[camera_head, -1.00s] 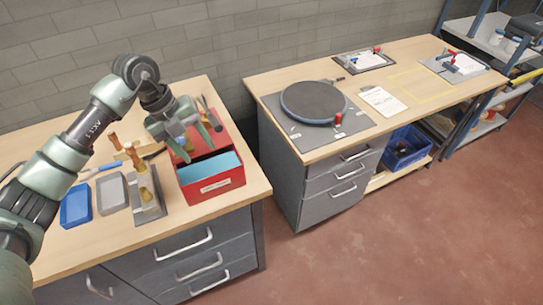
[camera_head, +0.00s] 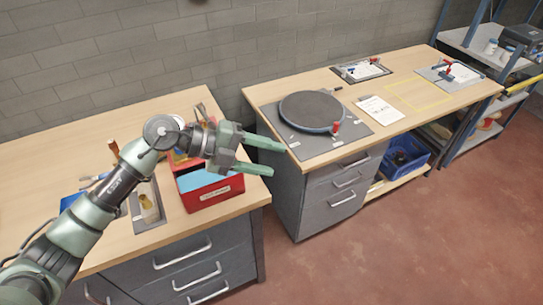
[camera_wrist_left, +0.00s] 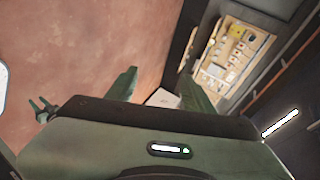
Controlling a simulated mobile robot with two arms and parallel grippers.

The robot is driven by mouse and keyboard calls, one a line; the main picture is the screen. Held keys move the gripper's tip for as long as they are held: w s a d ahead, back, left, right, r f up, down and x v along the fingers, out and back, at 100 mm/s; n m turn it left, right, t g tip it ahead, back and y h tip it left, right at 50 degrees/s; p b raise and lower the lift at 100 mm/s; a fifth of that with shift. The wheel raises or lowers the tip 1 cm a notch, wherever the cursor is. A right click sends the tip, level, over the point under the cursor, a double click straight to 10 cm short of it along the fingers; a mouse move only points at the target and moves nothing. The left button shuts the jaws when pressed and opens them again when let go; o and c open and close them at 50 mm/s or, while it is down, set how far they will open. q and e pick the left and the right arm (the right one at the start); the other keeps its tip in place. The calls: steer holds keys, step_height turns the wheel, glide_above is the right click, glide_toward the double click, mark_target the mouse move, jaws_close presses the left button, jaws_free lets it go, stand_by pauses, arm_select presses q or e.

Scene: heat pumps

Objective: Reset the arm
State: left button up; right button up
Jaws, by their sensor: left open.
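My left arm comes in from the left of the head view. Its gripper (camera_head: 266,157) is open and empty, with its two green fingers pointing right. It is in the air over the right end of the left bench and the gap between the benches. In the left wrist view the gripper's fingers (camera_wrist_left: 158,90) are spread apart with nothing between them. My right gripper is not in view.
The left bench (camera_head: 100,245) carries a red box (camera_head: 215,192) just below my gripper and a grey stand (camera_head: 147,205). The right bench (camera_head: 367,140) holds a dark round turntable (camera_head: 312,110). A blue crate (camera_head: 405,155) sits under it. The red floor is clear.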

arm_select(q)
steer(key=shift+d+r+t+h, duration=0.3)
steer(key=shift+d+r+h, duration=0.1)
steer(key=shift+d+r, duration=0.15)
steer(key=shift+s, duration=0.1)
